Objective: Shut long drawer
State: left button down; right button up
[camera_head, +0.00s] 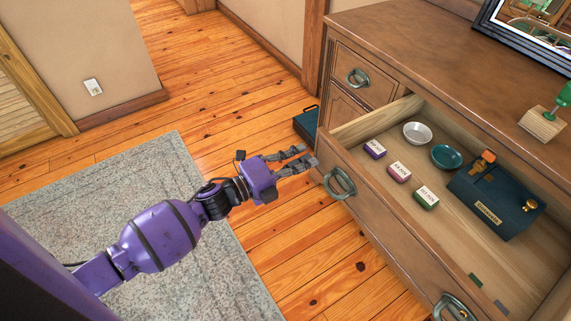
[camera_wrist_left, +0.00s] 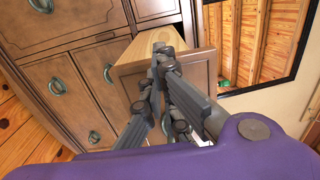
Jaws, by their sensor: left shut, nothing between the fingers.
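The long drawer (camera_head: 385,235) is pulled out of the brown dresser and shows its open inside. It has a curved metal handle (camera_head: 340,183) near its left end and another handle (camera_head: 452,306) near the bottom edge of the head view. My left gripper (camera_head: 309,157) is shut and empty beside the drawer's left front corner; I cannot tell whether it touches. In the left wrist view my left gripper's fingers (camera_wrist_left: 163,58) are together, partly covering a wooden drawer with a pale side. My right gripper is not in view.
The drawer holds small labelled boxes (camera_head: 399,172), a white bowl (camera_head: 417,133), a teal bowl (camera_head: 446,156) and a dark blue case (camera_head: 495,200). A dark box (camera_head: 306,123) stands on the floor by the dresser. A grey rug (camera_head: 150,190) and wooden floor lie in front.

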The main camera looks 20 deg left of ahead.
pick_arm(q)
jog(key=shift+w+d, duration=0.35)
jog(key=shift+w, duration=0.15)
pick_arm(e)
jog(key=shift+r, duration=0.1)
